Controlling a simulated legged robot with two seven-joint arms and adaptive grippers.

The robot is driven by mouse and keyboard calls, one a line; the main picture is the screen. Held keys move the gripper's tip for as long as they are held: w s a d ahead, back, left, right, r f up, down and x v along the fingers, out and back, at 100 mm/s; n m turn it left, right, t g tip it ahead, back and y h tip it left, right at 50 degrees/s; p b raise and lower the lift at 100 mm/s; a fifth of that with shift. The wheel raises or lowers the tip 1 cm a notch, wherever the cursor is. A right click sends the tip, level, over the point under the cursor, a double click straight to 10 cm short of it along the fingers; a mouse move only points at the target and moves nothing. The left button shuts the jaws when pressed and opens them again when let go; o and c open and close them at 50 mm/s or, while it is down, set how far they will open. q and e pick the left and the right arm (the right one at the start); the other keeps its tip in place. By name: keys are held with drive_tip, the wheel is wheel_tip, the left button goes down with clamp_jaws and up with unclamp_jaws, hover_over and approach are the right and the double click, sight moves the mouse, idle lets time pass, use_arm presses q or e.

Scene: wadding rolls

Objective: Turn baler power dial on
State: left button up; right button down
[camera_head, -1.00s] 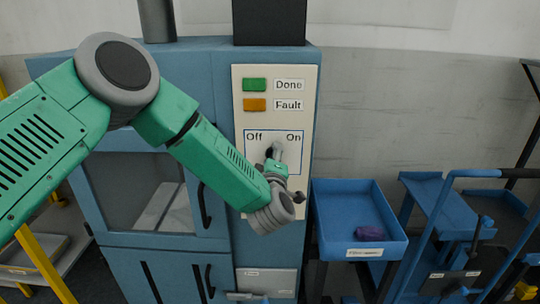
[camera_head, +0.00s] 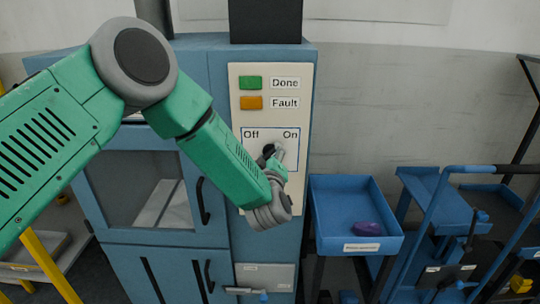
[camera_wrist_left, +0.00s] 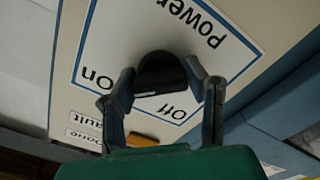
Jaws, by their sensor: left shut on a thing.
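The power dial is a dark round knob (camera_wrist_left: 160,72) on a white label marked Power, Off and On, which appears upside down in the left wrist view. The label (camera_head: 251,170) is on the cream control panel of the blue baler (camera_head: 205,70). My left gripper (camera_head: 272,153) is at the dial, and its two fingers are shut on the knob from both sides in the left wrist view (camera_wrist_left: 161,84). In the head view the gripper hides most of the dial, so its pointing direction cannot be told. My right gripper is not in view.
A green Done light (camera_head: 251,83) and an orange Fault light (camera_head: 251,103) sit above the label. A blue tray (camera_head: 345,195) with a purple item (camera_head: 367,229) stands right of the baler, beside a blue cart (camera_head: 440,195). Grey wall is behind.

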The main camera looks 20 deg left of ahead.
use_arm(q)
drive_tip(key=shift+s+d+f, duration=0.15)
drive_tip(key=shift+s+f, duration=0.05)
drive_tip(key=shift+f, duration=0.25)
drive_tip(key=o, duration=1.2)
drive_tip(key=shift+c, duration=0.2)
drive_tip(key=shift+w+r, duration=0.15)
drive_tip(key=shift+r, duration=0.1)
drive_tip(key=shift+s+d, duration=0.1)
drive_tip(key=shift+s, duration=0.2)
drive_tip(key=v, duration=1.1)
drive_tip(key=shift+s, duration=0.15)
drive_tip(key=shift+d, duration=0.15)
